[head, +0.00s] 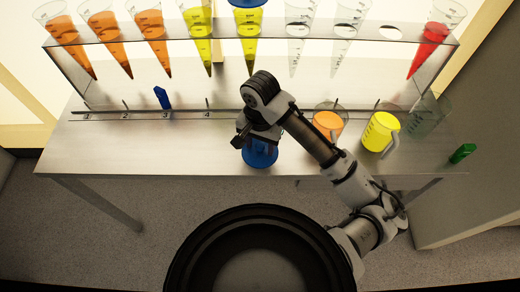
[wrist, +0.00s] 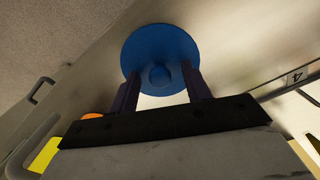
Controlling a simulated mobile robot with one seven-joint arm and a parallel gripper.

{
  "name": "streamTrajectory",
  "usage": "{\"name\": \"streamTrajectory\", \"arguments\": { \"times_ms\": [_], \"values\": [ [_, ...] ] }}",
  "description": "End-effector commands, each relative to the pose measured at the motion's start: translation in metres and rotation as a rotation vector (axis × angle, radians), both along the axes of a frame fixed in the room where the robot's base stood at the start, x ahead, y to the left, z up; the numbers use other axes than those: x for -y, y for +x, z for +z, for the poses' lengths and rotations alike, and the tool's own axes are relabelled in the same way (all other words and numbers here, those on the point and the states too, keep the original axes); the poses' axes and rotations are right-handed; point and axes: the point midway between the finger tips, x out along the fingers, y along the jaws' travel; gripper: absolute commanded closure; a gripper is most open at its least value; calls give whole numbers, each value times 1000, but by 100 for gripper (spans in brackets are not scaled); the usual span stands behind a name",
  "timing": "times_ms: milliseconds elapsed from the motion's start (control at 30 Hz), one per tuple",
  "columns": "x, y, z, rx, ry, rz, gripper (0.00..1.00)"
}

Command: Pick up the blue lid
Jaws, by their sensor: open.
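The blue lid (head: 261,158) is on the table near its front edge, right below my gripper (head: 258,140), which hides part of it in the head view. In the wrist view, the lid (wrist: 148,42) is a round blue disc with a small round knob (wrist: 160,75) at its middle. My gripper's two dark fingers (wrist: 160,80) are apart, one on each side of the knob, with a gap to it. Their tips overlap the disc in the picture. I cannot tell whether they touch it.
Beakers with orange (head: 327,122) and yellow (head: 380,131) contents stand right of my arm. A green object (head: 462,153) lies at the right end, a dark blue one (head: 162,97) at left. A rack (head: 350,38) of cones stands behind. The table's front left (head: 130,145) is clear.

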Motion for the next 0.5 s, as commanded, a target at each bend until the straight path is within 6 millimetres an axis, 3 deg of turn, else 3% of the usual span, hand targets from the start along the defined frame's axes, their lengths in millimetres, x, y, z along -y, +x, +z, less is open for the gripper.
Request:
{"name": "streamTrajectory", "arguments": {
  "times_ms": [67,400,500],
  "values": [
    [0,0,0,0,0,0,56],
    [0,0,0,0,0,0,100],
    [0,0,0,0,0,0,100]
  ]
}}
